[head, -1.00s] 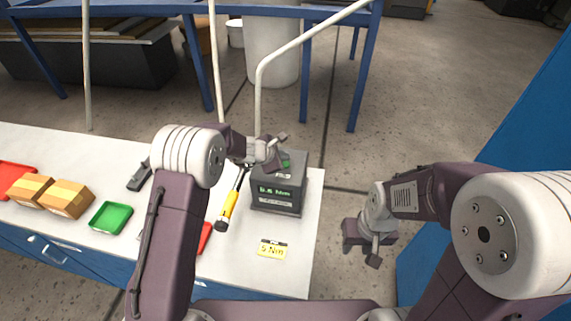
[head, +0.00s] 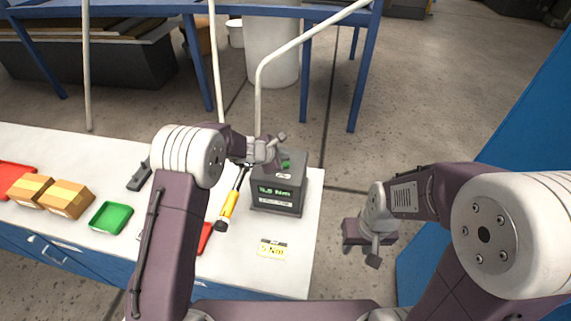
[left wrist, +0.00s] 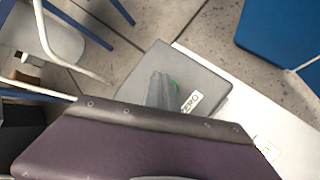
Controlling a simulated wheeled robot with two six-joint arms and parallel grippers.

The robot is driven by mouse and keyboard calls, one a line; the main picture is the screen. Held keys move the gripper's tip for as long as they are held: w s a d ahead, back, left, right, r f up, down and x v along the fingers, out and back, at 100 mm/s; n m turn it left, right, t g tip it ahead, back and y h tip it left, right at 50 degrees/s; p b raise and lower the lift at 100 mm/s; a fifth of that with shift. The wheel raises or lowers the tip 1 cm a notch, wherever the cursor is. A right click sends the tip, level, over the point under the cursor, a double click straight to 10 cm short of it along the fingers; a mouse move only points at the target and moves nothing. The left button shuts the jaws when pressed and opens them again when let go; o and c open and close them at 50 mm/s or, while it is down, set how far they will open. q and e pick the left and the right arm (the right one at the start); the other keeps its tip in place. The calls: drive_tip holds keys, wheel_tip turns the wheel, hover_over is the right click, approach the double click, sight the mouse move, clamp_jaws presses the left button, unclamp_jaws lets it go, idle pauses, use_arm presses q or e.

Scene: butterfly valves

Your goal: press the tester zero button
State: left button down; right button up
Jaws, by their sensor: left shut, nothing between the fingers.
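The tester (head: 278,196) is a dark grey box with a green lit display on its front, near the right end of the white bench. Its green zero button (head: 286,164) is on the top face. In the left wrist view the button (left wrist: 174,85) shows partly behind the fingers, beside a white "ZERO" label (left wrist: 192,102). My left gripper (head: 274,164) is shut and empty, fingers pointing down at the tester top by the button. I cannot tell whether the fingertips touch it. My right gripper (head: 373,258) hangs off the bench's right side; its jaw opening is unclear.
A yellow-handled tool (head: 230,203) lies left of the tester. A yellow "5 Nm" card (head: 271,248) lies in front. A green tray (head: 111,217), cardboard boxes (head: 65,199) and a red tray (head: 14,174) stand further left. A pale bent pipe (head: 258,95) rises behind.

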use_arm(q)
drive_tip(key=shift+f, duration=0.1)
drive_tip(key=shift+f+b, duration=0.35)
drive_tip(key=shift+b, duration=0.25)
drive_tip(key=shift+f+b, duration=0.45)
drive_tip(key=shift+b, duration=0.1)
idle(0.5)
drive_tip(key=shift+r, duration=0.15)
drive_tip(key=shift+r+p, duration=0.7)
drive_tip(key=shift+p, duration=0.05)
wheel_tip(320, 180, up, 5)
drive_tip(key=p, duration=0.4)
drive_tip(key=shift+r, duration=0.15)
idle(0.6)
